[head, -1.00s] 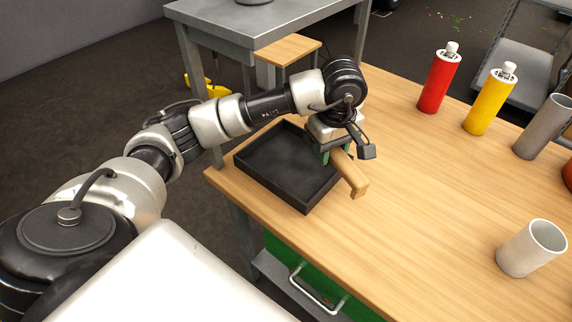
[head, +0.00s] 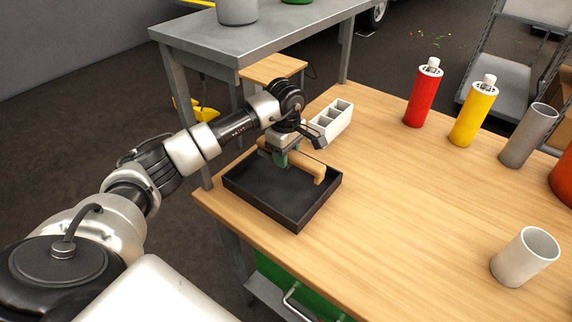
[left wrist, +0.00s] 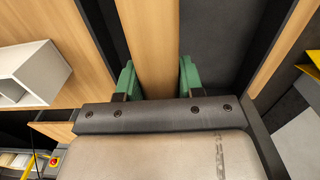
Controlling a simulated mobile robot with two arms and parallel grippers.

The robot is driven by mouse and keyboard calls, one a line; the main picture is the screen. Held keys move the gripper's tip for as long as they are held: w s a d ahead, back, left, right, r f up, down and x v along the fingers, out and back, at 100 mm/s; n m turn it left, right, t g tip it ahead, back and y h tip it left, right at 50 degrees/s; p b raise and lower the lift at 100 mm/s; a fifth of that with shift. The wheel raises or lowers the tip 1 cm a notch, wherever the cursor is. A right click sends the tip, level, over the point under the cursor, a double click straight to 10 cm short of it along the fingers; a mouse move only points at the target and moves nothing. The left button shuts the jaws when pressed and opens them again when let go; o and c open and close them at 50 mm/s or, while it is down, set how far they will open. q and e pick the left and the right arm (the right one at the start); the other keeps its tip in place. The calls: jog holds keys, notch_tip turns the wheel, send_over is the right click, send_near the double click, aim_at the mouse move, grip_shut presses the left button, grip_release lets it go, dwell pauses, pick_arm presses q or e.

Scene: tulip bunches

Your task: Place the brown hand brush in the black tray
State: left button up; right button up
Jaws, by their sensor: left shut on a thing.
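The black tray (head: 292,219) lies at the near left corner of the wooden table. The brown hand brush (head: 312,167) is in my left gripper (head: 284,157), over the back part of the tray. My left gripper is shut on the brush, its green fingers on both sides of it. In the left wrist view the brush (left wrist: 157,45) runs between the fingers, with the dark tray (left wrist: 218,35) beyond. I cannot tell whether the brush touches the tray floor. My right gripper is out of view.
A white compartment box (head: 333,121) stands just behind the tray. A red bottle (head: 421,95), a yellow bottle (head: 472,113), a grey cylinder (head: 528,136) and a pale cup (head: 525,257) stand to the right. The table's middle is clear.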

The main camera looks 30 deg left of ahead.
aim_at(286, 175)
pick_arm(q)
notch_tip(286, 175, down, 4)
jog(key=shift+r, duration=0.1)
jog(key=shift+f, duration=0.25)
jog(key=o, duration=1)
jog(key=shift+r, duration=0.55)
notch_tip(286, 175, up, 11)
jog(key=shift+r, duration=0.2)
